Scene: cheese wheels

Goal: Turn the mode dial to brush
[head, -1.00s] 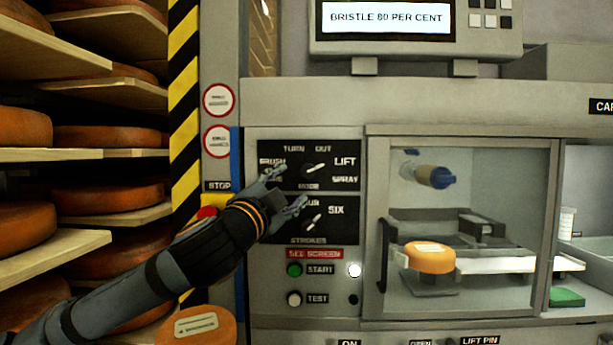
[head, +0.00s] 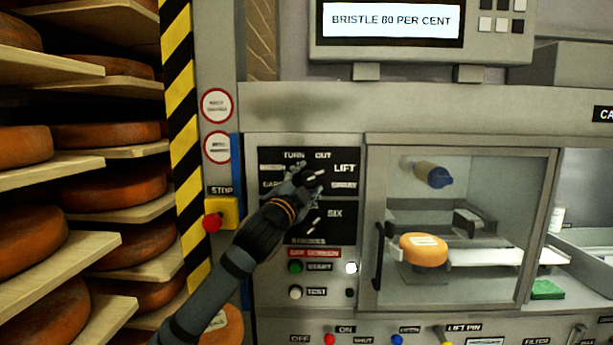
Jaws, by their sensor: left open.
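The mode dial (head: 316,176) is the upper dial on the black panel (head: 268,222), with a white pointer line aimed to the right and slightly up. Labels TURN, OUT, LIFT and SPRAY show around it; the left labels are blurred or partly covered. My left gripper (head: 308,184) is open at the dial, covering its lower left part. I cannot tell whether the fingers touch it. The strokes dial (head: 314,226) below is partly behind the gripper. The right gripper is out of view.
A red stop button (head: 212,223) on a yellow box stands left of the panel. START (head: 295,267) and TEST (head: 295,292) buttons lie below. A glass door (head: 470,285) with an orange cheese (head: 423,250) behind it is at right. Shelves of cheese wheels (head: 105,187) fill the left.

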